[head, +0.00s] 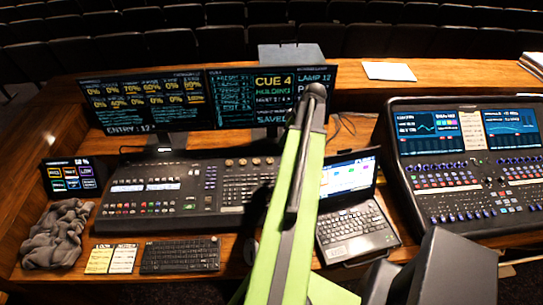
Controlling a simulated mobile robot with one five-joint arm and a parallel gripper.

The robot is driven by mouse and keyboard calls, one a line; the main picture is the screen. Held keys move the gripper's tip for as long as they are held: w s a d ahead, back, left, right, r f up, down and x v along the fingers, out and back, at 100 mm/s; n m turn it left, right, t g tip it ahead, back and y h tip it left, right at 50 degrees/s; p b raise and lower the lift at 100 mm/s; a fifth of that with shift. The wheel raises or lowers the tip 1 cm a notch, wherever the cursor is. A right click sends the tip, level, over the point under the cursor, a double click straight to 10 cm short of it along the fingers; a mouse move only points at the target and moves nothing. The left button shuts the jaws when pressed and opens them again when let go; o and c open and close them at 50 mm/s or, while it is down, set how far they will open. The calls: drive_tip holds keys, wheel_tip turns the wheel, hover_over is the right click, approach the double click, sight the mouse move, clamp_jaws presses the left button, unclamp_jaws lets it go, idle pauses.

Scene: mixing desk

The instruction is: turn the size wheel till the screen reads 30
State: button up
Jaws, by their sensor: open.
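The lighting desk (190,192) stands in the middle left, with faders, buttons and small displays. A row of several tan wheels (243,162) runs along its upper right part. Their labels are too small to read, so I cannot tell which is the size wheel. The left screen (145,102) shows yellow percentages and "ENTRY: 12". The right screen (262,97) shows "CUE 4 HOLDING", "LAMP 12" and "SAVED", partly hidden by my green arm. I cannot make out a size reading. My gripper is not in view; my arm crosses the desk's right side.
An open laptop (353,214) is right of my arm, with a large sound mixer (470,170) beyond. A keyboard (180,255), paper notes (112,259), a grey cloth (58,234) and a small touch panel (72,177) are at left. A dark block fills the lower right.

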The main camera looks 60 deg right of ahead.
sight(270, 160)
drive_tip(key=b+x, duration=1.6)
drive_tip(key=x, duration=0.1)
drive_tip(key=shift+w+a+f, duration=0.1)
drive_tip(key=shift+f, duration=0.25)
drive_tip(key=shift+r, duration=0.1)
clamp_jaws()
drive_tip(key=shift+d, duration=0.2)
drive_tip(key=shift+a+m, duration=0.2)
drive_tip(key=shift+m, duration=0.1)
